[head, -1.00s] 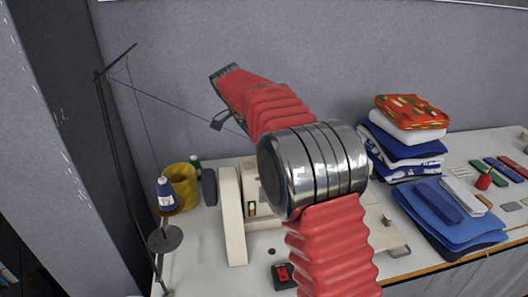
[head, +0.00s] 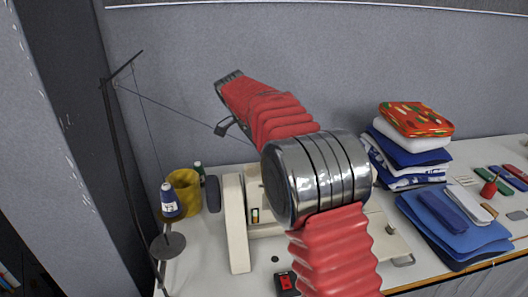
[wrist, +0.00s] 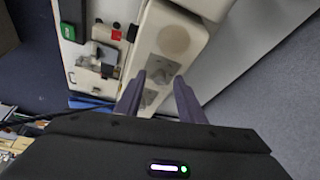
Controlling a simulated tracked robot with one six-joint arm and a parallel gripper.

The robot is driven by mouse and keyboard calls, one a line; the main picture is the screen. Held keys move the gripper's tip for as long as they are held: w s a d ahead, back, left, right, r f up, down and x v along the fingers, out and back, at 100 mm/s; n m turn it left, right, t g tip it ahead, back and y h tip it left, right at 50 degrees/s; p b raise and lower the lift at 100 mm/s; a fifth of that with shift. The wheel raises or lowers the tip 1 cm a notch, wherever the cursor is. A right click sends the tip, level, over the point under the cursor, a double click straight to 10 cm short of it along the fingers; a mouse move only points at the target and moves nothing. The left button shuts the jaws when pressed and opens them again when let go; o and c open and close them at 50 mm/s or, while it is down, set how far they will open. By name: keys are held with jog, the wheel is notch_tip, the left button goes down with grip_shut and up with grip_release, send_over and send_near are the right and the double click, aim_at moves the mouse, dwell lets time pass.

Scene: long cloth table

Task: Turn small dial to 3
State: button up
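The cream sewing machine (head: 234,225) stands on the white table in the head view, largely hidden behind my arm. In the wrist view its cream body (wrist: 190,28) lies ahead of my gripper (wrist: 159,77). A round beige disc (wrist: 173,40) shows on that body, with a greyish plate (wrist: 163,70) nearer, partly between my fingers. I cannot make out the small dial for certain or read any numbers. My gripper's two dark fingers are apart, with nothing visibly held; contact with the machine cannot be told. The gripper cannot be made out in the head view.
A red switch (head: 286,282) is at the table front. Folded cloths (head: 412,150) and blue fabric (head: 455,225) lie at right. A grey wall (head: 330,60) stands behind.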

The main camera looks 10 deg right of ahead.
jog(key=v, duration=1.3)
jog(key=shift+a+r, duration=0.2)
jog(key=shift+r, duration=0.05)
jog(key=f+n, duration=0.2)
jog(key=n, duration=0.1)
jog(key=s+a+f+n+y, duration=0.1)
jog(key=f+n, duration=0.2)
jog(key=s+f+n, duration=0.1)
jog(key=f+n, duration=0.2)
jog(key=shift+s+a+f+n+t+y, duration=0.1)
jog(key=shift+a+f+n+t+y, duration=0.2)
jog(key=shift+a+n, duration=0.1)
jog(key=s+d+f+n+t+y, duration=0.1)
jog(key=s+d, duration=0.1)
jog(key=s, duration=0.9)
jog(key=s+d+f+n+t, duration=0.1)
jog(key=s+d+n, duration=0.1)
jog(key=s, duration=1)
jog(key=s+d+f+n+t+y, duration=0.1)
jog(key=s+d, duration=0.3)
jog(key=s, duration=0.8)
jog(key=shift+f+n+t+y, duration=0.3)
jog(key=shift+f+n+t, duration=0.1)
jog(key=shift+f+n, duration=0.15)
